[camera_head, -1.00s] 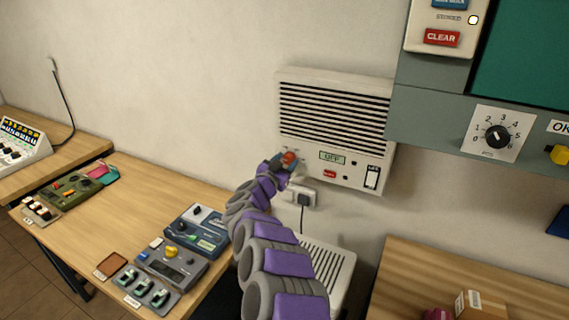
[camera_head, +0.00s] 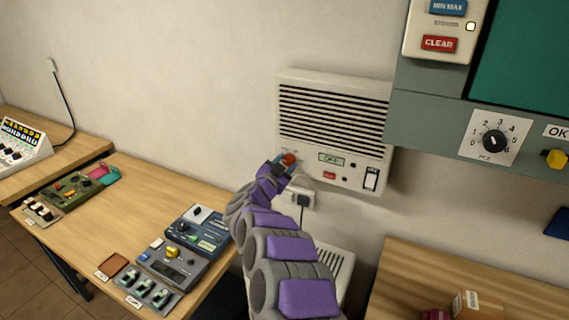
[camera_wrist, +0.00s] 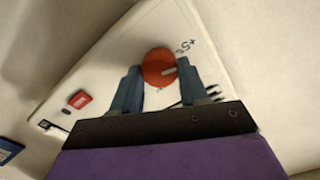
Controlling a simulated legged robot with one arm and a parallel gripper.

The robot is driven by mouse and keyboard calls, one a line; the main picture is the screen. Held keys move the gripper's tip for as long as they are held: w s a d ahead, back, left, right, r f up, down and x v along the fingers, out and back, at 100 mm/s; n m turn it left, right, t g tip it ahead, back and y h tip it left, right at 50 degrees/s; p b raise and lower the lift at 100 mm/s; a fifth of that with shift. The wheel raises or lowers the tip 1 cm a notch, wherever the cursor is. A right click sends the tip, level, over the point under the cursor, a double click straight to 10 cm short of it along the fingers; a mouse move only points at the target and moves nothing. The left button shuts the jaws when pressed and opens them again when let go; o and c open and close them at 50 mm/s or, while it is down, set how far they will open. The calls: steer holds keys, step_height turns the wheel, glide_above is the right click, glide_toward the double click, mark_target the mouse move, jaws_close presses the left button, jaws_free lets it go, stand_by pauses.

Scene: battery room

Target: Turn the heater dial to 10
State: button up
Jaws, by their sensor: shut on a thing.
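The heater (camera_head: 335,128) is a white wall unit with dark slats, in the middle of the head view. Its red dial (camera_wrist: 159,67) has a pale pointer line and sits between my gripper's two blue fingers in the wrist view. My gripper (camera_wrist: 153,78) is shut on the dial. In the head view my gripper (camera_head: 283,163) reaches the heater's lower left, where the red dial (camera_head: 290,158) shows partly. Part of the dial's scale, with a "5" mark, shows beside it. The heater's small display (camera_head: 331,159) is lit, but its text is too blurred to read surely.
A red button (camera_head: 329,175) and a rocker switch (camera_head: 371,179) are right of the dial. A plug in a socket (camera_head: 302,199) is just below. A wooden desk with control boxes (camera_head: 172,262) stands left. A grey panel with a black knob (camera_head: 494,141) is at right.

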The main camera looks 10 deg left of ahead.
steer(key=m, duration=0.1)
steer(key=m+b, duration=0.2)
steer(key=shift+f+m, duration=0.25)
steer(key=shift+m, duration=0.15)
steer(key=m+b, duration=0.3)
steer(key=m, duration=0.2)
steer(key=shift+m+b, duration=0.3)
steer(key=o, duration=1.1)
steer(key=shift+c, duration=0.2)
steer(key=shift+r, duration=0.1)
steer(key=shift+s+a, duration=0.15)
steer(key=shift+s, duration=0.3)
steer(key=p+v, duration=0.3)
steer(key=v, duration=1.3)
steer(key=shift+s, duration=0.25)
steer(key=shift+a, duration=0.1)
